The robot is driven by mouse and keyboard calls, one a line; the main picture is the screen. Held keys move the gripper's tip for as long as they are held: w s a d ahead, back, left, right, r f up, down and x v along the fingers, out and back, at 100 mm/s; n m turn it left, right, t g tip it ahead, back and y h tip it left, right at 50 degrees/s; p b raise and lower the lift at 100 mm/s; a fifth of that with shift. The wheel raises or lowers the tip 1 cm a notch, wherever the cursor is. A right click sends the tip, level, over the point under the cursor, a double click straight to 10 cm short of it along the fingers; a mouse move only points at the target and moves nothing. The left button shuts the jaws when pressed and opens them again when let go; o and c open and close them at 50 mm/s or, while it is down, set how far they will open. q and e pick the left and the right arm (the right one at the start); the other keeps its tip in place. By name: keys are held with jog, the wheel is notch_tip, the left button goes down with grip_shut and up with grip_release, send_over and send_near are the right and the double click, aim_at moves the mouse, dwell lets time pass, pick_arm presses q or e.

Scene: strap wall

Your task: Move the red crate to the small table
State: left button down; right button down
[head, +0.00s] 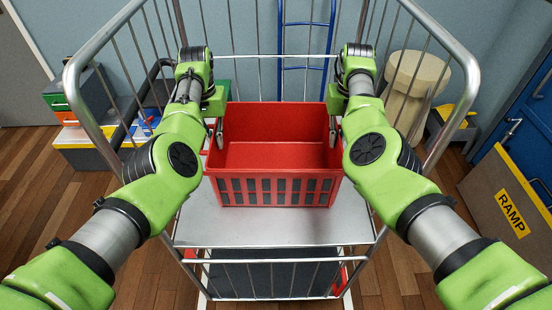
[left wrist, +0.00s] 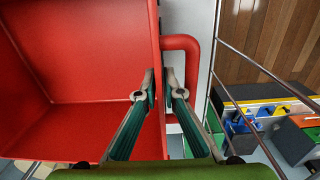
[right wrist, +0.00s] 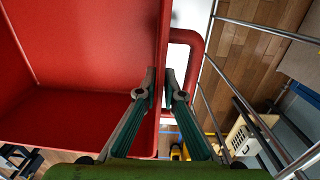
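The red crate (head: 275,188) sits upright and empty on the grey shelf of a wire-sided cart (head: 275,230). Its left wall and side handle show in the left wrist view (left wrist: 186,42), and its right wall and handle show in the right wrist view (right wrist: 190,38). My left gripper (left wrist: 161,80) is closed across the left wall, one finger inside the crate and one outside, within the handle loop. My right gripper (right wrist: 160,80) is closed across the right wall in the same way. The small table cannot be made out clearly in these views.
Metal cart rails (head: 455,110) rise on both sides of my arms. A ramp board (head: 505,205) leans at the right. A beige round-topped object (head: 415,85) stands behind the cart on the right. Coloured bins (head: 75,105) stand at the left.

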aim_at(214, 132)
pick_arm(q)
jog(key=shift+w+r, duration=0.1)
pick_arm(e)
jog(key=shift+w+r, duration=0.1)
jog(key=shift+r, duration=0.05)
